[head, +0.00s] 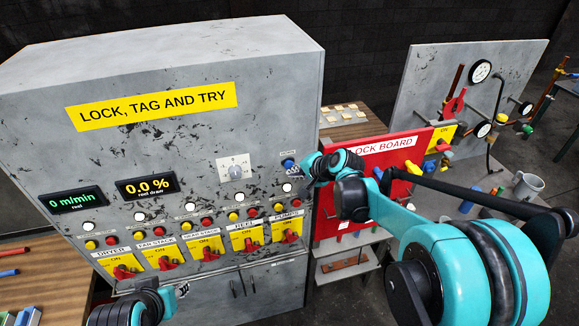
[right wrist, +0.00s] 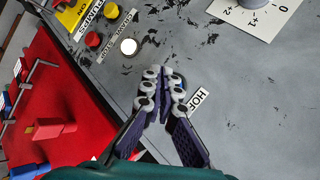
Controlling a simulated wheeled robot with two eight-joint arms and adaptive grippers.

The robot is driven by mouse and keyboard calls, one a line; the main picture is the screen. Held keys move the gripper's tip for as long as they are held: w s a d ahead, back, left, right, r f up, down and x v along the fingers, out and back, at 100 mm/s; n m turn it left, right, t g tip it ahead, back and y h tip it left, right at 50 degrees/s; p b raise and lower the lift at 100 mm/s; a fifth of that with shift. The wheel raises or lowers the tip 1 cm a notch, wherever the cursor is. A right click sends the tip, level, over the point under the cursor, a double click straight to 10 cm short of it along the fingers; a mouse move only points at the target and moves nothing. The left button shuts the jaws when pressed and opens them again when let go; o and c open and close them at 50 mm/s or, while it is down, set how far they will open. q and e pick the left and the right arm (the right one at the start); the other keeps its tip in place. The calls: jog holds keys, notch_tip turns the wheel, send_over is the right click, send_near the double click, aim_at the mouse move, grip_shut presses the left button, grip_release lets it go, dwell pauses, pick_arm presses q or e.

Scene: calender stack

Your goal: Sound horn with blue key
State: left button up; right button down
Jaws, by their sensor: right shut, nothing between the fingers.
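The blue horn key (head: 287,163) sits on the grey cabinet front under a small white label, right of the white rotary switch. My right gripper (head: 307,171) is beside it, just to its right in the head view. In the right wrist view my right gripper (right wrist: 163,84) is shut and empty, its fingertips at the cabinet face next to the horn label (right wrist: 200,101). The fingers mostly hide the key there, so I cannot tell whether they touch it.
The rotary switch (head: 236,170) and a white lamp (right wrist: 129,46) are close by on the cabinet. The red lock board (head: 330,205) with coloured locks stands to the right. Several red handles on yellow plates line the cabinet's lower front.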

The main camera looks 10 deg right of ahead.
jog(key=shift+w, duration=0.15)
jog(key=shift+w, duration=0.3)
jog(key=shift+w+b, duration=0.3)
jog(key=shift+w, duration=0.25)
dwell(0.6)
jog(key=shift+s, duration=1)
jog(key=shift+s+d, duration=0.1)
jog(key=shift+s, duration=2.4)
jog(key=shift+f, duration=0.1)
